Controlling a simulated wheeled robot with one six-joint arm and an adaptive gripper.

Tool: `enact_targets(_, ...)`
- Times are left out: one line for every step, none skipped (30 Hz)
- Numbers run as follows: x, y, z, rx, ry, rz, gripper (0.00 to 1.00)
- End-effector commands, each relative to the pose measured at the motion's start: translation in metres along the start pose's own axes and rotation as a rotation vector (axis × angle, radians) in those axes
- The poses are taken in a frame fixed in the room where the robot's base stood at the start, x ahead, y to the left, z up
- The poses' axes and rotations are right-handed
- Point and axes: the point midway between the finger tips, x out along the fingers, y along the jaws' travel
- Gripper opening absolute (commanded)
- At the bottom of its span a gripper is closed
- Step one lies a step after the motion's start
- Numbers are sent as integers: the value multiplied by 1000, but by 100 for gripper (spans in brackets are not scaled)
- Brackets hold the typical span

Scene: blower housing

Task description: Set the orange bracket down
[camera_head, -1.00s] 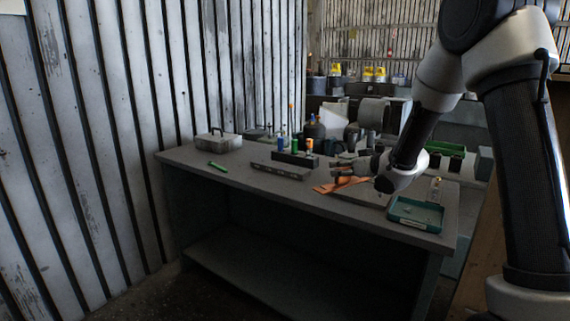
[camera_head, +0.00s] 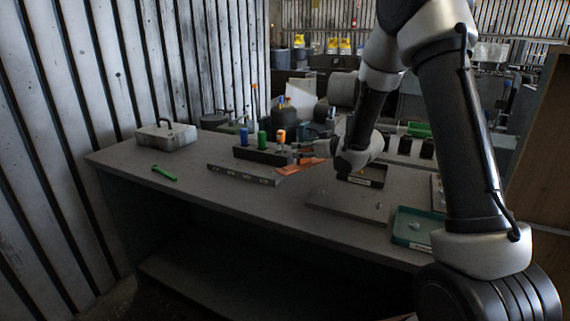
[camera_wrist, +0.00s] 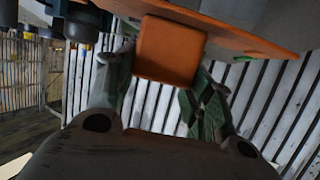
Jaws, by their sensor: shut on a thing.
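The orange bracket (camera_head: 290,169) is in my gripper (camera_head: 308,150), over the back part of the workbench, just right of the black holder. In the head view I cannot tell whether it touches the bench top. In the wrist view, a square tab of the bracket (camera_wrist: 170,50) sits between the two fingers of my gripper (camera_wrist: 165,78), and its long flange runs across the top. The fingers are shut on the tab. My arm hides part of the gripper in the head view.
On the grey workbench (camera_head: 225,205) are a black holder (camera_head: 263,156) with coloured cylinders, a holed rail (camera_head: 243,175), a flat grey plate (camera_head: 345,205), a teal tray (camera_head: 415,228), a dark tray (camera_head: 365,176), a metal box (camera_head: 166,136) and a green tool (camera_head: 164,173). The front left is clear.

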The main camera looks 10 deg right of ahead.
Motion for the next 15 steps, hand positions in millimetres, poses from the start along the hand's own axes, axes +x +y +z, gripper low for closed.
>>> enact_targets(3,0,9,1,-2,-1,0)
enact_targets(4,0,12,1,-1,0,0)
enact_targets(6,0,16,1,0,0,0)
enact_targets(6,1,18,0,1,0,0)
enact_targets(7,1,20,0,0,0,0)
enact_targets(8,1,23,0,0,0,0)
enact_targets(9,1,25,0,0,0,0)
enact_targets(10,1,28,0,0,0,0)
enact_targets(12,1,34,1,-1,0,0)
enact_targets(13,1,39,1,-2,0,0)
enact_targets(15,1,44,0,-2,-1,0)
enact_targets(17,1,50,1,-2,0,0)
enact_targets(19,2,54,2,-2,0,0)
enact_targets(20,2,57,1,-1,0,0)
enact_targets(20,2,59,0,1,0,0)
